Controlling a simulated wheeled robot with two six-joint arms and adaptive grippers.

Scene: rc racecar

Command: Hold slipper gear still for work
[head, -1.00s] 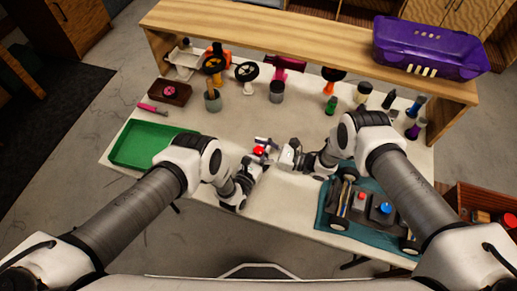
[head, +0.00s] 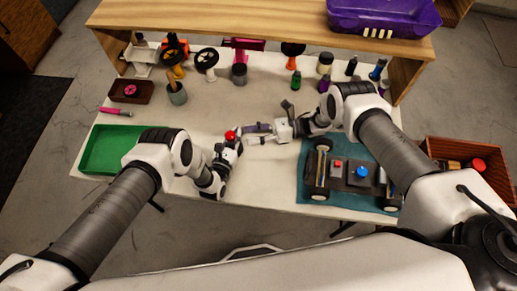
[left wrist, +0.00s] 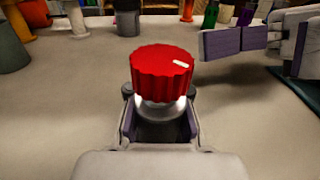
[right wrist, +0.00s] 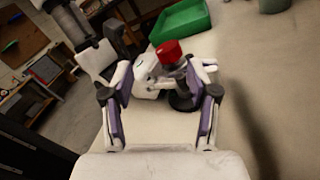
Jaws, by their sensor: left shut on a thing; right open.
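A red ridged round part with a white mark on top (left wrist: 162,72), the likely slipper gear, stands upright in my left gripper (left wrist: 160,112). The fingers are shut around its pale lower part. In the head view the red part (head: 230,135) is above my left gripper (head: 229,146), near the table's middle front. My right gripper (head: 258,133) is open and empty just right of it, pointing towards it. In the right wrist view the red part (right wrist: 168,50) appears beyond and between the open right fingers (right wrist: 166,75), apart from them.
A car chassis (head: 349,175) sits on a teal mat (head: 310,198) at right. A green tray (head: 93,160) is at left. Several tools and bottles line the back beneath a wooden shelf (head: 270,28) holding a purple crate (head: 385,15). The table's middle is clear.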

